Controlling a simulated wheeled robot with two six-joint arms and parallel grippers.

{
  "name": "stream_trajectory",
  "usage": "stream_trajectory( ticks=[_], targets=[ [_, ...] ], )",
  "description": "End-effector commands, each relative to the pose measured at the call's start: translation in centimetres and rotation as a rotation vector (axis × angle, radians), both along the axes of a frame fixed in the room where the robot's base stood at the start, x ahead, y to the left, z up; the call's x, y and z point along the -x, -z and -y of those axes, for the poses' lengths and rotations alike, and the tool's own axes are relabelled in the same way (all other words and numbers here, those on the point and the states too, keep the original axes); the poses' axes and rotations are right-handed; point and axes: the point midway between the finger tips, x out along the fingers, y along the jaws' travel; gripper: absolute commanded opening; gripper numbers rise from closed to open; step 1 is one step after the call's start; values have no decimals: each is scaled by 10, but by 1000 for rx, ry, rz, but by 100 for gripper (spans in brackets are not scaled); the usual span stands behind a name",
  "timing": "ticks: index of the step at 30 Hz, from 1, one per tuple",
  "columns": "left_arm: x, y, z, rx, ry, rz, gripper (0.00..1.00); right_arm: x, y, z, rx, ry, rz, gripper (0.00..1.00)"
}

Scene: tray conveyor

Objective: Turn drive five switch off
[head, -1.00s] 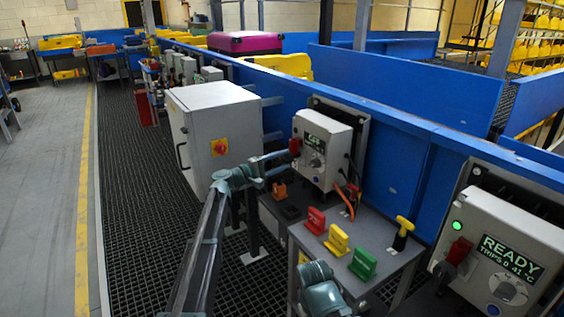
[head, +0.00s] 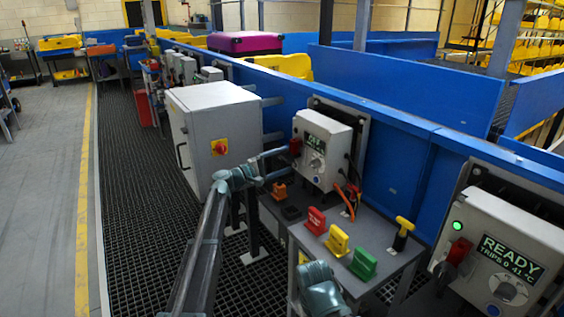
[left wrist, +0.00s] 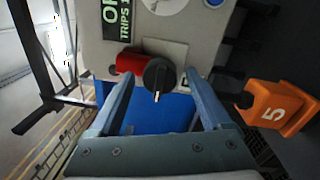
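The drive box (head: 320,152) with a small green display (head: 314,141) stands behind the small table; a red part (head: 295,147) is on its left side. In the left wrist view the display (left wrist: 118,14) is cut off but begins "OF" and "TRIPS". A black rotary knob (left wrist: 159,74) sits beside the red part (left wrist: 131,61), its white mark toward the bottom of the picture. My left gripper (head: 283,161) is at the box's left side. Its fingers (left wrist: 158,78) are spread either side of the knob, with gaps showing. An orange tag marked 5 (left wrist: 275,110) is beside it.
The table holds red (head: 316,220), yellow (head: 337,240) and green (head: 363,264) tags and a yellow-handled item (head: 403,232). A grey cabinet (head: 215,125) stands left of the drive box. Another drive box (head: 505,255), reading READY, is at right. The walkway at left is clear.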

Motion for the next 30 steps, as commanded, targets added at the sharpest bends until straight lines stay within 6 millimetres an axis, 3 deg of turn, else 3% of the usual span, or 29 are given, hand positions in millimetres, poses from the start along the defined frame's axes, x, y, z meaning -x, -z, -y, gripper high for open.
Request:
stream_trajectory(
  ticks=[11, 30],
  targets=[
    [0, 1, 0, -52, 1, 68, 85, 0, 0, 0, 0, 0, 0, 50],
    [-2, 2, -1, -499, 2, 684, 85, 0, -4, 0, 0, 0, 0, 50]
  ],
)
